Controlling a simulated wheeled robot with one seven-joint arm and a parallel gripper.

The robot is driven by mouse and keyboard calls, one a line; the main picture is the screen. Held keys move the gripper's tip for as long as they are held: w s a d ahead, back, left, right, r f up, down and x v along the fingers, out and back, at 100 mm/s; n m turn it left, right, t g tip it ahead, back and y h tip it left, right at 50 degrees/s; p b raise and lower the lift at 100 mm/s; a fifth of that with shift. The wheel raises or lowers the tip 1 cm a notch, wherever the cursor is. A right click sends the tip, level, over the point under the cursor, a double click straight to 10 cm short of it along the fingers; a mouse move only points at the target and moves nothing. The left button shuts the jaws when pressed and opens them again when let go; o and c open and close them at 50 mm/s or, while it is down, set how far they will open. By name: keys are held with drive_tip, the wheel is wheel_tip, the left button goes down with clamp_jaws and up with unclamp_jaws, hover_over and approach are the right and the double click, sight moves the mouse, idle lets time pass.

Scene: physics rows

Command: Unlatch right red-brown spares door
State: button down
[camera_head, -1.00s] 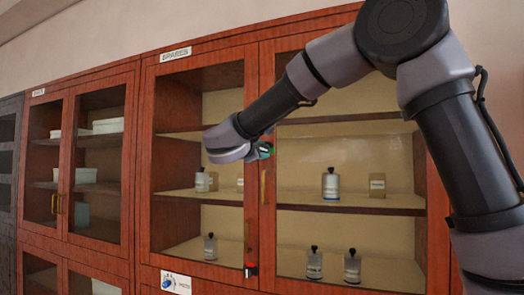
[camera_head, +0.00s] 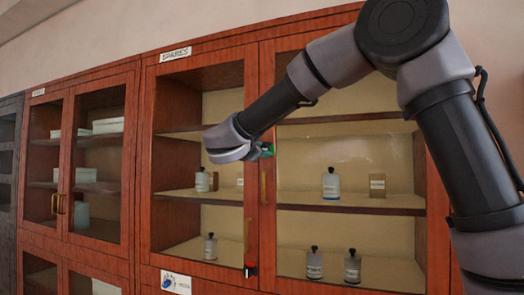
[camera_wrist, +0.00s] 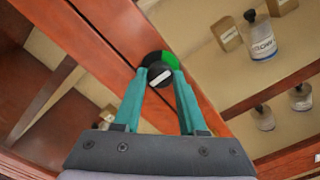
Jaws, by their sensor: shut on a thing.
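The spares cabinet has a right red-brown glazed door (camera_head: 437,225), which stands closed beside the left door. On its frame near the middle seam is a round latch with a black and green disc and a turn knob with a white bar (camera_wrist: 160,73). My gripper (camera_head: 263,151) is at this latch. In the wrist view, my gripper's teal fingers (camera_wrist: 161,80) are shut on the knob, one on each side. The white bar lies slanted between the fingertips. In the head view my wrist hides most of the latch, and a bit of green shows.
A brass handle (camera_head: 264,186) hangs just below the latch. Bottles (camera_head: 331,184) and boxes stand behind the glass. Another red-brown cabinet (camera_head: 67,150) is at the left.

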drive_tip(key=shift+c, duration=2.3)
unclamp_jaws()
drive_tip(key=v, duration=1)
drive_tip(key=shift+s, duration=0.4)
drive_tip(key=shift+a, duration=0.15)
